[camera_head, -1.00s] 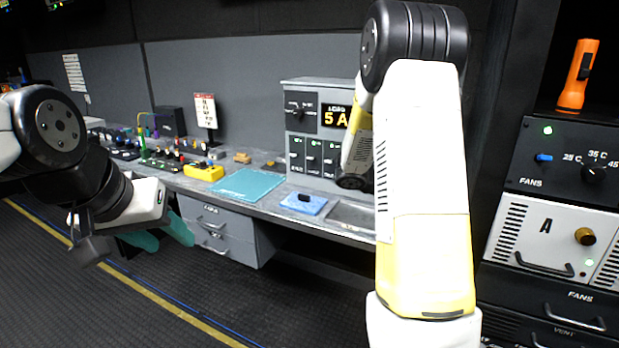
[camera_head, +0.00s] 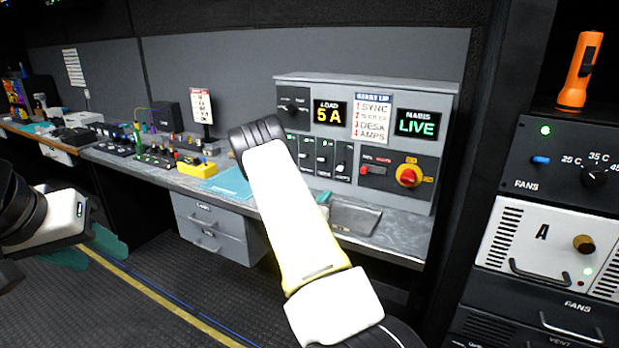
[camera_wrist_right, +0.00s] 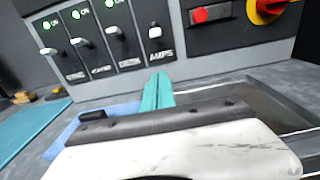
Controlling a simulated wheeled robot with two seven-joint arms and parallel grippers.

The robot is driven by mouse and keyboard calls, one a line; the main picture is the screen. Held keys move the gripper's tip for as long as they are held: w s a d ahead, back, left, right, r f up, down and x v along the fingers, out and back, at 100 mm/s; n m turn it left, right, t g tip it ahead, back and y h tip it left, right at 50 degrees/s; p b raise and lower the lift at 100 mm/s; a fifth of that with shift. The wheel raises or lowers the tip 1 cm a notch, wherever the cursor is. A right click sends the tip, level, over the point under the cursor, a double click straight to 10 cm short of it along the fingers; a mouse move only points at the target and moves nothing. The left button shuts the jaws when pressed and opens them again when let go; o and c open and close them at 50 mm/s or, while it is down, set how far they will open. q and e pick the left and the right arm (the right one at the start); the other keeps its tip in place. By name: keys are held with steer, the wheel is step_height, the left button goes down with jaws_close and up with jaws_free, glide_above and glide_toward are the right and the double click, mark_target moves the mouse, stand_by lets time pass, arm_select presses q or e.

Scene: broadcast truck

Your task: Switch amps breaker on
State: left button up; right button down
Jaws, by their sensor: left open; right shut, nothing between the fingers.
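The amps breaker (camera_wrist_right: 155,32) is the rightmost in a row of small white levers on the grey power panel (camera_head: 446,150); it also shows in the head view (camera_head: 342,164). Its lever sits differently from the other three, whose green ON lamps are lit; its own lamp cannot be made out. My right gripper (camera_wrist_right: 158,90) is shut and empty, its teal fingers just below and in front of the amps label, apart from the lever. In the head view, my right arm partly hides the breaker row. My left gripper (camera_head: 105,248) is open at the lower left, away from the panel.
A red switch (camera_head: 373,170) and a red-yellow rotary knob (camera_head: 408,175) sit right of the breakers. The load display (camera_head: 329,113) reads 5 A and the mains display (camera_head: 417,123) reads LIVE. A blue pad (camera_wrist_right: 90,120) lies on the desk below. A rack (camera_head: 560,240) stands at right.

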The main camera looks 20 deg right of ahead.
mark_target(339, 167)
steer(key=x, duration=0.9)
steer(key=shift+d, duration=0.3)
steer(key=shift+s+a+r, duration=0.1)
steer(key=shift+a+r, duration=0.05)
steer(key=shift+r, duration=0.8)
steer(key=shift+s+a+r, duration=0.1)
steer(key=shift+a+r, duration=0.05)
steer(key=shift+r, duration=0.8)
steer(key=shift+r, duration=0.1)
steer(key=shift+s+a+r+g+y, duration=0.15)
steer(key=shift+r+g+y, duration=0.25)
steer(key=shift+g, duration=0.2)
steer(key=shift+s+a+r+g+y, duration=0.1)
steer(key=shift+a+r+g+y, duration=0.1)
steer(key=shift+r+g+y, duration=0.8)
steer(key=shift+f, duration=0.1)
steer(key=shift+r, duration=0.7)
